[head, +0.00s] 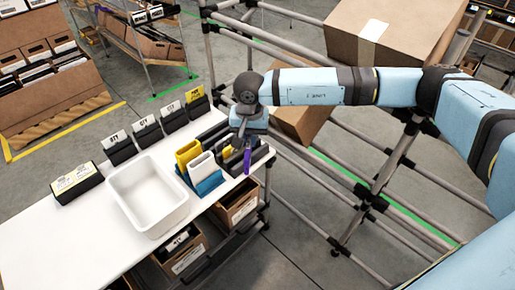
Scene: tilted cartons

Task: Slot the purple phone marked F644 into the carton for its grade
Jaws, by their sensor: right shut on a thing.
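The purple phone (247,160) is a thin upright purple strip at the right end of the white table; its marking cannot be read. My right gripper (244,140) points down over the dark slotted holders and is shut on the purple phone; the fingertips are small and partly hidden. Tilted brown cartons sit below the table's front edge: one (222,216) at the right and one (172,272) further left. Their labels are too small to read. My left gripper is not in view.
A white bin (148,196) stands mid-table. A blue holder (208,184) carries white and yellow upright items. Several dark stands with cards line the back edge, and a black box with yellow labels (75,183) sits left. A pipe rack with large boxes (392,38) stands right.

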